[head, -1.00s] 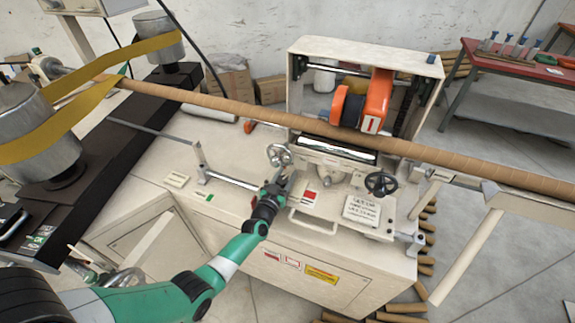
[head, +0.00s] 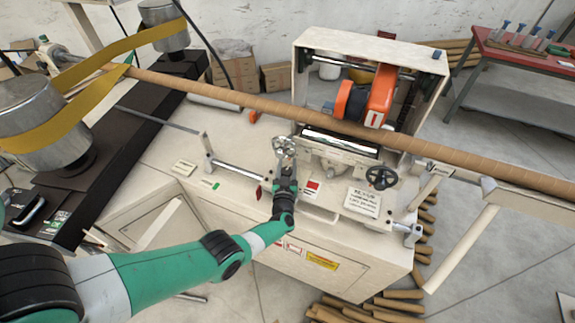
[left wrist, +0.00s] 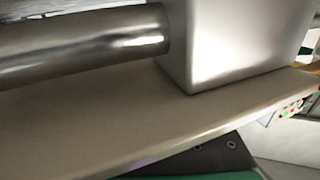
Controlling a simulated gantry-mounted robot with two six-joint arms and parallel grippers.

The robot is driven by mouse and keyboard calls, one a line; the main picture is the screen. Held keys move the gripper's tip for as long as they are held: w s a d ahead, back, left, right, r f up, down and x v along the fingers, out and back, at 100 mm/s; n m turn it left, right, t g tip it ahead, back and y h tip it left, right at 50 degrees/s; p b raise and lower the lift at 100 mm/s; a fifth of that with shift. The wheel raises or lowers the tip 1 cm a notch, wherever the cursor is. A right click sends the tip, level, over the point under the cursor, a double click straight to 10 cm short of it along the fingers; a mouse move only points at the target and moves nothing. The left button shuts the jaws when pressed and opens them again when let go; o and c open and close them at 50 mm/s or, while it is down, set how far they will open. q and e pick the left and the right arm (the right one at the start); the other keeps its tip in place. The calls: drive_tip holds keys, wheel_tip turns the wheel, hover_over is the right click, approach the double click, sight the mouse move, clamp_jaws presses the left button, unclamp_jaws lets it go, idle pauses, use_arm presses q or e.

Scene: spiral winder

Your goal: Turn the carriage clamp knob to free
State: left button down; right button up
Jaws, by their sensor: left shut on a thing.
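A silver spoked knob (head: 285,144) sits on the left front of the white carriage; I take it as the clamp knob, though no label on it is readable. My left gripper (head: 284,158) reaches it from the front, with its jaws shut on it. The jaws and wrist hide its lower part. A black handwheel (head: 381,178) sits farther right on the same carriage, apart from the gripper. The left wrist view shows a metal rod (left wrist: 80,45) running into a white block (left wrist: 235,45), but neither fingers nor knob. My right gripper is not in view.
A long brown tube (head: 240,98) crosses above the carriage. The orange winding head (head: 378,95) stands behind the knob inside a white frame (head: 303,85). A guide rail (head: 240,173) lies left of my gripper.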

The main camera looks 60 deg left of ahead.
use_arm(q)
drive_tip(key=shift+c, duration=1.8)
unclamp_jaws()
drive_tip(key=shift+s+d+r+p, duration=0.15)
drive_tip(key=shift+d+p, duration=0.15)
drive_tip(key=shift+p, duration=0.1)
drive_tip(key=p+v, duration=0.5)
drive_tip(key=v, duration=0.6)
